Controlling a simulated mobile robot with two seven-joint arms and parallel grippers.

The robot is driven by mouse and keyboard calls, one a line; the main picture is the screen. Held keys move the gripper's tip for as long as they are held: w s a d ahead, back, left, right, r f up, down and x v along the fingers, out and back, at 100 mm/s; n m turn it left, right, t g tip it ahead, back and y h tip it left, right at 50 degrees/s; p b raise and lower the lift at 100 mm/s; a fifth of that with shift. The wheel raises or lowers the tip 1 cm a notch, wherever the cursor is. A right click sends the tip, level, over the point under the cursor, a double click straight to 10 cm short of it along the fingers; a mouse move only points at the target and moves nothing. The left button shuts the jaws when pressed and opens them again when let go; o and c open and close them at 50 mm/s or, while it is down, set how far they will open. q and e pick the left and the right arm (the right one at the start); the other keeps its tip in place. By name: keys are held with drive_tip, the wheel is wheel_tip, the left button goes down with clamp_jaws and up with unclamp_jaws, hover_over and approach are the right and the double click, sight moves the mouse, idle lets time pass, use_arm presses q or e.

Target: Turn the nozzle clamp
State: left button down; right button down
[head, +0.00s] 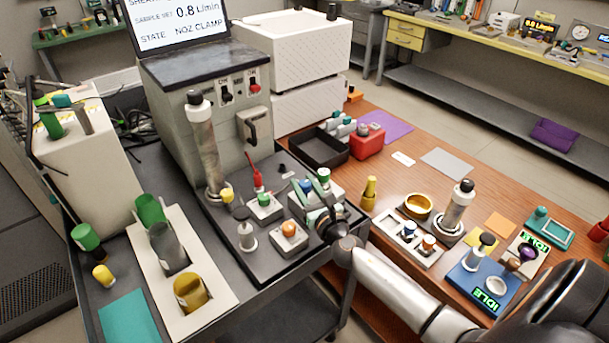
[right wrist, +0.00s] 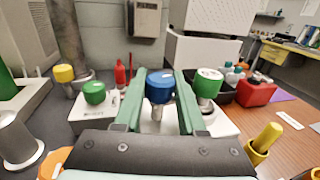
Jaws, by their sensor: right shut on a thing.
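My right gripper (head: 313,198) reaches in from the lower right over the dark base plate of the grey machine (head: 205,110). In the right wrist view its green fingers (right wrist: 159,100) are closed around a blue knob (right wrist: 160,84), one finger on each side. The blue knob (head: 306,185) is partly hidden by the gripper in the head view. A green-topped knob (right wrist: 208,82) stands just right of the fingers. No visible label shows which part is the nozzle clamp. The machine's screen (head: 180,22) reads "NOZ CLAMP". My left gripper is not in view.
A green knob (head: 264,199), an orange knob (head: 289,228) and a red-tipped part (head: 257,177) stand close left of the gripper. A black tray (head: 320,148) and red box (head: 368,141) lie beyond.

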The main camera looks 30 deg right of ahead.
drive_tip(key=shift+m+g+h+p, duration=0.5)
drive_tip(key=shift+m+h, duration=0.8)
drive_tip(key=shift+h, duration=1)
drive_tip(key=c, duration=0.8)
unclamp_jaws()
drive_tip(key=shift+o, duration=0.2)
drive_tip(key=shift+s, duration=0.15)
drive_tip(key=b+v, duration=0.1)
drive_tip(key=v, duration=1.1)
drive_tip(key=shift+s+r, duration=0.15)
drive_tip(key=shift+r, duration=0.1)
drive_tip(key=shift+m, duration=0.3)
